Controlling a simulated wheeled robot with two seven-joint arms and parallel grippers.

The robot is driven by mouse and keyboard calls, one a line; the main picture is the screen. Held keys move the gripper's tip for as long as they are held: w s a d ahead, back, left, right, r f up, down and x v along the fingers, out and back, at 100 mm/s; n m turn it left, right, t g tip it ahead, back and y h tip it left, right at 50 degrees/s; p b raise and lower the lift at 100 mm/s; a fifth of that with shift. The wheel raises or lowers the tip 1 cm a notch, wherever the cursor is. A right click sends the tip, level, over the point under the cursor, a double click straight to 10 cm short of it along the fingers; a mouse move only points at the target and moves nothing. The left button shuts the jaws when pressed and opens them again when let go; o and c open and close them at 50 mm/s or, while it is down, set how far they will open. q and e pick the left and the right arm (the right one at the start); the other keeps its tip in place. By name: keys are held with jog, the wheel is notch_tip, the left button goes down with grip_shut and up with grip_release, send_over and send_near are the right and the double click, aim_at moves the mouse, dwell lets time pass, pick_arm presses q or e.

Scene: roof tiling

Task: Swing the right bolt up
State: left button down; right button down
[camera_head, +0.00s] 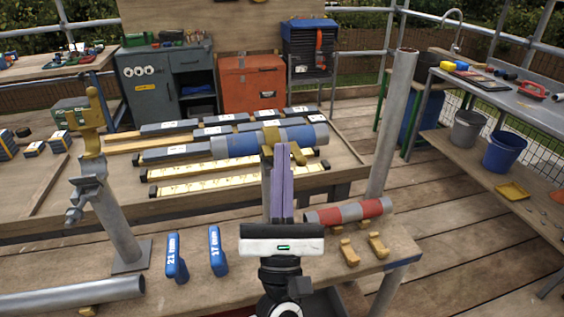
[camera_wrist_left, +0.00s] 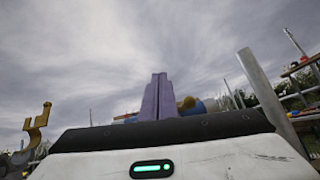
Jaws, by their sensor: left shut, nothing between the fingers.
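My left gripper (camera_head: 276,150) points up from the bottom middle, its two purple fingers shut together with nothing between them. It also shows in the left wrist view (camera_wrist_left: 158,78). A gold bolt-like fitting (camera_head: 297,152) shows just right of the fingertips, in front of a blue and grey tube; the fingers hide part of it. Its rounded end also shows beside the fingers in the left wrist view (camera_wrist_left: 187,103). I cannot tell if the fingers touch it. Another gold fitting (camera_head: 91,125) stands upright on a steel post at the left. My right gripper is not in view.
A red and grey tube (camera_head: 347,212) and small gold pieces (camera_head: 378,245) lie right of my gripper. A steel post (camera_head: 392,125) rises at the right.

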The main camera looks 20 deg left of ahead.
pick_arm(q)
jog(key=shift+r, duration=0.1)
notch_tip(320, 180, up, 10)
jog(key=p, duration=0.5)
